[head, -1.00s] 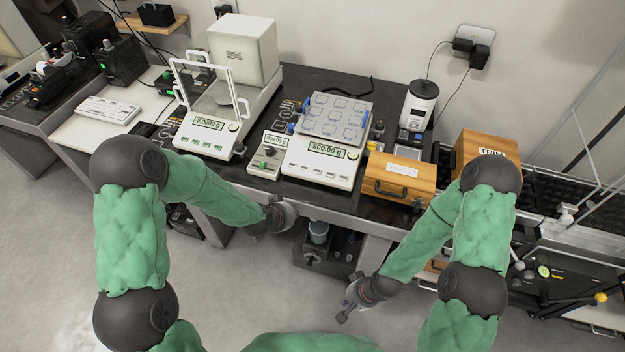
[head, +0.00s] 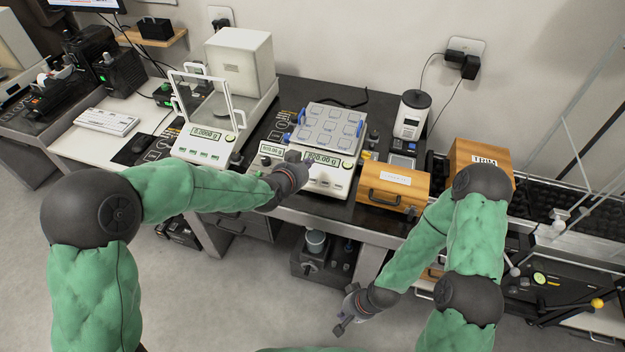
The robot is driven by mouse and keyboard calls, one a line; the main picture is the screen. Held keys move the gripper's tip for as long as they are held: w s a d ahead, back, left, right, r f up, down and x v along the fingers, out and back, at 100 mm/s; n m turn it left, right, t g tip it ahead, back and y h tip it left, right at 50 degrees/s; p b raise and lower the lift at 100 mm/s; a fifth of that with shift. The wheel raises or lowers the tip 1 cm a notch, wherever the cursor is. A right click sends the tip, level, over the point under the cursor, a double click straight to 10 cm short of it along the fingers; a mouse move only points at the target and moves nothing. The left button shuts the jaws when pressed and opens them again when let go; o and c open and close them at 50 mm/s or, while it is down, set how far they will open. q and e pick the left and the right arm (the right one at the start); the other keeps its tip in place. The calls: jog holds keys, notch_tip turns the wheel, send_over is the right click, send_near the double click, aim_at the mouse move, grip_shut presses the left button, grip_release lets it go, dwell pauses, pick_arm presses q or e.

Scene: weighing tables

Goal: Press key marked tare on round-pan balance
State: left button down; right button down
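The draft-shield balance (head: 205,143) stands at the left, with a lit display, a row of keys along its front and what looks like a pale pan behind glass. A wider balance (head: 328,181) carries a grey tray (head: 330,127) of square pads, which hides its pan. I cannot tell for certain which is the round-pan balance, and key labels are too small to read. My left gripper (head: 295,162) is over the wider balance's left front, covering some of its keys; contact is unclear. My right gripper (head: 347,312) hangs low before the bench. Neither gripper's finger opening is clear.
A small display unit (head: 271,149) sits between the balances, partly hidden by my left gripper. The dark bench is crowded; the floor in front is open.

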dwell(0.3)
pick_arm(q)
jog(key=b, duration=0.5)
send_over(313, 180)
jog(key=s+a, duration=0.1)
jog(key=s, duration=0.1)
notch_tip(313, 180, down, 7)
jog(key=shift+w+f+b, duration=0.25)
jog(key=shift+f+b, duration=0.3)
jog(key=shift+f, duration=0.2)
jog(key=shift+f, duration=0.1)
dwell(0.4)
jog(key=shift+w+f+b, duration=0.1)
jog(key=shift+f+b, duration=0.2)
jog(key=shift+b, duration=0.1)
jog(key=shift+d+f+b, duration=0.1)
jog(key=shift+f+b, duration=0.2)
jog(key=shift+f, duration=0.05)
dwell(0.6)
jog(key=shift+r, duration=0.1)
jog(key=shift+r+p, duration=0.5)
jog(key=shift+r, duration=0.15)
